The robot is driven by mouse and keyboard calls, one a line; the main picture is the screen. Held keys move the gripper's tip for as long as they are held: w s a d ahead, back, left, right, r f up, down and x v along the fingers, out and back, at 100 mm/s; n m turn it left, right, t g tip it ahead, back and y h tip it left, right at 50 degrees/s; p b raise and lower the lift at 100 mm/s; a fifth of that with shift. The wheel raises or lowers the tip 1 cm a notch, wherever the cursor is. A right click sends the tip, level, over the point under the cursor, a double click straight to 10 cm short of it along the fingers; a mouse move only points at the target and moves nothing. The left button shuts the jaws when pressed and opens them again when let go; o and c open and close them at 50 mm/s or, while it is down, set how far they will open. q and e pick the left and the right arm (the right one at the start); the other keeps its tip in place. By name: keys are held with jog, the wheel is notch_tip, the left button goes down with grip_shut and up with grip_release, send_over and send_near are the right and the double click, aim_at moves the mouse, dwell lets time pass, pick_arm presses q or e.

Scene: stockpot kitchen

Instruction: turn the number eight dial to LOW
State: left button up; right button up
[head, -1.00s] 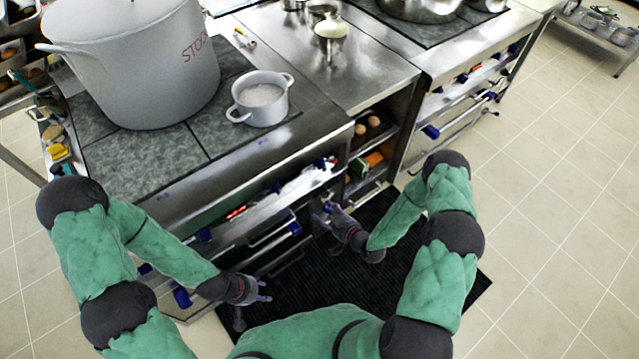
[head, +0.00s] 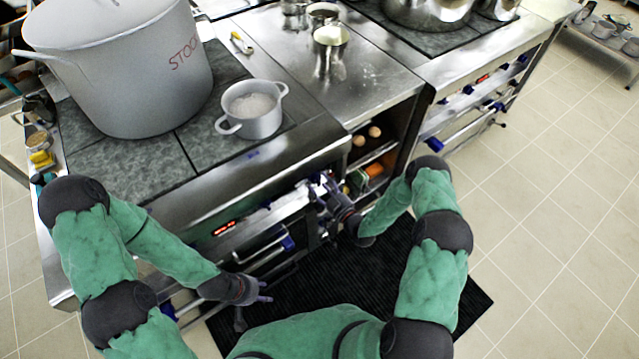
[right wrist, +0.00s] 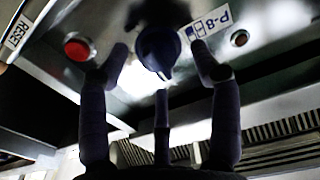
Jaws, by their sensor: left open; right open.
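A dark blue dial (right wrist: 158,50) sits on the metal front panel in the right wrist view, beside a white label reading P-8 (right wrist: 210,22). My right gripper (right wrist: 161,60) is open, with its fingers spread on either side of the dial. I cannot tell whether they touch it. No LOW mark is legible. In the head view my right gripper (head: 326,188) is at the right end of the stove's front panel and hides the dial there. My left gripper (head: 264,291) is open and empty, low in front of the stove.
A large stockpot (head: 120,75) and a small pot (head: 252,108) stand on the stove top. A red display (head: 225,228) glows on the front. A black mat (head: 330,270) covers the floor.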

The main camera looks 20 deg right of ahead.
jog(key=shift+x, duration=0.8)
jog(key=shift+c, duration=0.3)
jog(key=c, duration=1.1)
